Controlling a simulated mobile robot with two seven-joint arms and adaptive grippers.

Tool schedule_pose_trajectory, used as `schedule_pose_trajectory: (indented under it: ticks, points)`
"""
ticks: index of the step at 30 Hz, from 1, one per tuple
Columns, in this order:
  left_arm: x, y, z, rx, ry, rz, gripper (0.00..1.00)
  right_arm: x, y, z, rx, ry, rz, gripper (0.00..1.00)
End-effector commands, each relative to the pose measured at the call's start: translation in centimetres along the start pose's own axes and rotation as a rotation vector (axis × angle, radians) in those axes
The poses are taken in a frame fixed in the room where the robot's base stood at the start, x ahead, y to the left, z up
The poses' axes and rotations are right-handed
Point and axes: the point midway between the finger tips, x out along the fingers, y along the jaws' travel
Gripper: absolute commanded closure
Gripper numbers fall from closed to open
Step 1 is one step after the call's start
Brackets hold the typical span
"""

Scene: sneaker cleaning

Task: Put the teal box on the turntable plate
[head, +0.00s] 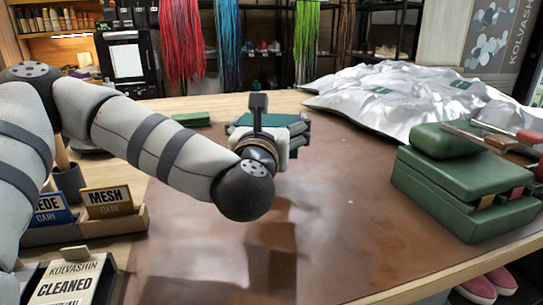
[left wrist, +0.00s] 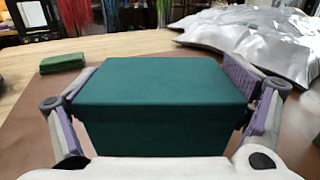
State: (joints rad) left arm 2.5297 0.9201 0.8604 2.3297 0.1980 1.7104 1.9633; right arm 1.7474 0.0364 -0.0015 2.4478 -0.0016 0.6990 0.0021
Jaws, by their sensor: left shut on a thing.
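The teal box (left wrist: 165,85) sits between both fingers of my left gripper (left wrist: 164,95) in the left wrist view, its lid and front face showing. In the head view the left gripper (head: 278,130) is shut on the teal box (head: 284,119), over the far part of the brown mat. The wrist hides much of the box there, and I cannot tell how high it is above the mat. I cannot make out the turntable plate in either view; my left arm covers much of the left side. My right gripper is not in view.
A brown mat (head: 380,215) covers the table, with free room at its middle. A green case (head: 460,190) stands at right, silver bags (head: 400,95) behind it. A small green block (head: 191,118) lies at far left. Card trays (head: 130,225) stand at front left.

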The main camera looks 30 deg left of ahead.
Motion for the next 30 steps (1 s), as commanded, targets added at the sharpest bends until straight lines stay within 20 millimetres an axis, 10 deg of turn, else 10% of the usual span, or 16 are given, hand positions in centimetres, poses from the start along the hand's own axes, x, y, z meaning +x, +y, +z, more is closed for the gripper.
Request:
schedule_pose_trajectory:
  ticks: [13, 24, 25, 30]
  points:
    - [3.1, 0.8, -6.9, 0.005, 0.006, 0.000, 0.44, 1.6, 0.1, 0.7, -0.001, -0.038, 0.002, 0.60]
    - [3.1, 0.8, -7.4, -0.001, 0.001, 0.000, 0.44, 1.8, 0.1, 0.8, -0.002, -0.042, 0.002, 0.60]
    - [3.1, 0.8, -7.4, 0.000, 0.001, 0.000, 0.04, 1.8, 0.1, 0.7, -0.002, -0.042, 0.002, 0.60]
    - [3.1, 0.8, -7.3, -0.001, 0.000, 0.000, 0.00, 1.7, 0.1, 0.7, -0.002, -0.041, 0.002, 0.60]
